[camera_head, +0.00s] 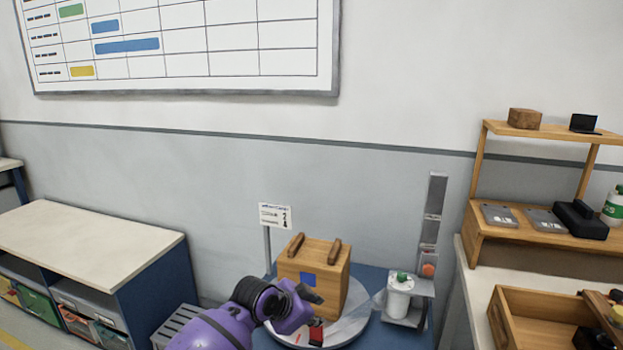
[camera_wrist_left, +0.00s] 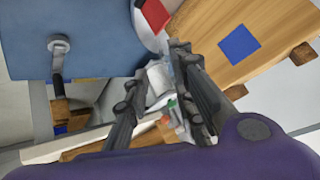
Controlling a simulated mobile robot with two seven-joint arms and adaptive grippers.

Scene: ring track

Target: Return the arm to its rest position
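My left arm, purple with a black wrist, comes in from the bottom of the head view. My left gripper (camera_head: 310,293) is in front of the wooden box (camera_head: 312,261), which has two handles on top and a blue square on its front. In the left wrist view the gripper's two fingers (camera_wrist_left: 160,62) stand apart with nothing held between them. The wooden box (camera_wrist_left: 265,25) is to their right there, with the blue square facing the camera. A small red block (camera_head: 316,332) is below the gripper and also shows in the wrist view (camera_wrist_left: 154,14). My right gripper does not show.
The box stands on a round grey plate (camera_head: 352,325) on a blue table (camera_head: 401,339). A sign (camera_head: 275,215) stands behind. A wooden tray (camera_head: 500,330) is at far right.

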